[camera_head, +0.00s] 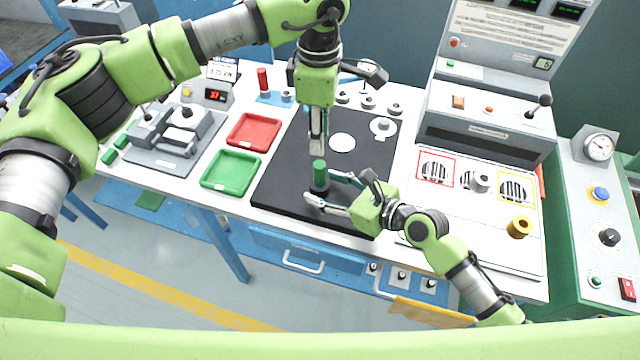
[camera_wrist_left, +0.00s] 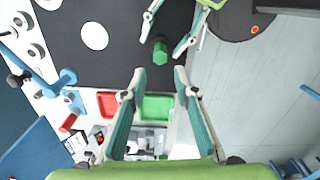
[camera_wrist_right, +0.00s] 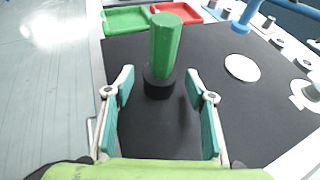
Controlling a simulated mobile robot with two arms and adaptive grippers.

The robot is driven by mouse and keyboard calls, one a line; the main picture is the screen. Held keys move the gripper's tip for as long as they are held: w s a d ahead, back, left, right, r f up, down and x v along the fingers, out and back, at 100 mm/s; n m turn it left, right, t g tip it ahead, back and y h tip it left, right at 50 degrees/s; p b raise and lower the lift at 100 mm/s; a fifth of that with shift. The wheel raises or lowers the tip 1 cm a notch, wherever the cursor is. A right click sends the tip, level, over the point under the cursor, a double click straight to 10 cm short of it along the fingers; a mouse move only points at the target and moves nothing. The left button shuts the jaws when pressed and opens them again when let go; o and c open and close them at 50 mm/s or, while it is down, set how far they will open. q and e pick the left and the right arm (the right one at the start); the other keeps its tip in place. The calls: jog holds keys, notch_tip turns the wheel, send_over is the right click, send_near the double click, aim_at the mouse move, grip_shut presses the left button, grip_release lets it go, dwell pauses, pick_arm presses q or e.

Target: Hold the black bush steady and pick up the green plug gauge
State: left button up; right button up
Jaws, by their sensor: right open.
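The green plug gauge (camera_head: 319,171) stands upright in the black bush (camera_head: 319,187) on the black mat (camera_head: 285,190). The gauge fills the middle of the right wrist view (camera_wrist_right: 165,45), with the bush (camera_wrist_right: 158,85) at its foot. My right gripper (camera_head: 322,187) is low over the mat, open, its fingertips on either side of the bush with gaps visible. My left gripper (camera_head: 318,150) points down just above the gauge, its fingers apart with nothing between them. In the left wrist view the gauge (camera_wrist_left: 160,52) shows just beyond the fingertips.
A green tray (camera_head: 231,172) and a red tray (camera_head: 254,132) lie left of the mat. A white disc (camera_head: 342,143) and a grey ring (camera_head: 383,126) are farther back. A panel with a brass bush (camera_head: 519,227) lies at right. The front of the mat is clear.

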aim_at(315, 163)
jog(key=shift+x, duration=1.3)
jog(key=c, duration=1.4)
pick_arm(q)
jog(key=o, duration=0.3)
jog(key=shift+w+a+f+g+h, duration=0.15)
jog(key=shift+a+f+g+h, duration=0.1)
jog(key=shift+g+h, duration=0.25)
jog(key=shift+w+a+f+g+h, duration=0.15)
jog(key=shift+f+g+h, duration=0.1)
jog(key=shift+g+h, duration=0.2)
pick_arm(e)
jog(key=shift+d, duration=0.1)
pick_arm(q)
jog(key=w+a+f+m+g+h, duration=0.25)
jog(key=a+f+h, duration=0.25)
jog(key=a+h, duration=0.6)
jog(key=shift+n+h, duration=0.45)
jog(key=x, duration=0.7)
jog(key=shift+d, duration=0.2)
jog(key=shift+w+x, duration=0.15)
jog(key=shift+x, duration=1.25)
jog(key=shift+w+x, duration=0.1)
jog(key=shift+x, duration=1.25)
